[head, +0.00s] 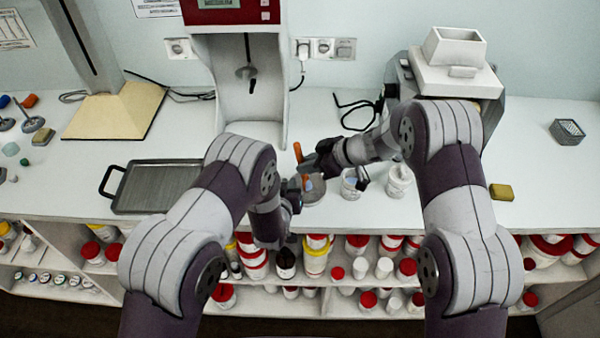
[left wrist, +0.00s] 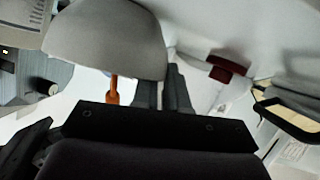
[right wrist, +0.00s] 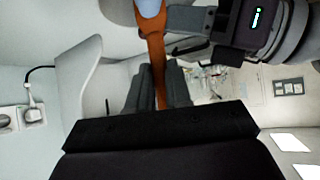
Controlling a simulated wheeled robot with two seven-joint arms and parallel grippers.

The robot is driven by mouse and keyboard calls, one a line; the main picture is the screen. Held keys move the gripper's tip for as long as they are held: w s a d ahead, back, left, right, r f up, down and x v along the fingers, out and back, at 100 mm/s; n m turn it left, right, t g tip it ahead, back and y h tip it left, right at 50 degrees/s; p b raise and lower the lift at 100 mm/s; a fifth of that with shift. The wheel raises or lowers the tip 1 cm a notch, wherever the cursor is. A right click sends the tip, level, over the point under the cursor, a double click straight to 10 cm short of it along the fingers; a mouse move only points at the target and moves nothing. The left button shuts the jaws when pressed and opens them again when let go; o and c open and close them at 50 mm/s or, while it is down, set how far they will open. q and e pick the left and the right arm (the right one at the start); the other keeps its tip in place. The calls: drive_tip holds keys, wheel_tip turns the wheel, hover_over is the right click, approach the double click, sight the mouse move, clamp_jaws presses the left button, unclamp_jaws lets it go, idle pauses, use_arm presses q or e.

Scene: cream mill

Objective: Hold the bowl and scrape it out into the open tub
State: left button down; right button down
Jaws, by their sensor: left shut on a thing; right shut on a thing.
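The grey bowl (head: 314,189) is off to the right of my left gripper (head: 295,188) at the front of the counter. In the left wrist view the bowl (left wrist: 105,42) is large, and my left gripper (left wrist: 170,90) is shut on its edge. My right gripper (head: 312,164) is shut on the orange spatula (head: 298,152). Its orange shaft also runs between the fingers in the right wrist view (right wrist: 155,60), and its lower part shows at the bowl. A white tub (head: 350,186) stands just right of the bowl. The bowl's contents are hard to make out.
A second white tub (head: 399,181) stands further right, near a yellow sponge (head: 501,192). A grey tray (head: 158,188) lies left. A red-topped mixer (head: 236,70) and a white-hoppered machine (head: 455,75) stand behind. Shelves of tubs run below the counter's front edge.

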sight(302, 155)
drive_tip(key=shift+r, duration=2.85)
use_arm(q)
drive_tip(key=c, duration=1.1)
unclamp_jaws()
use_arm(e)
drive_tip(key=shift+f+b, duration=0.8)
drive_tip(key=shift+f, duration=0.05)
use_arm(q)
drive_tip(key=v, duration=1.2)
drive_tip(key=shift+f, duration=0.15)
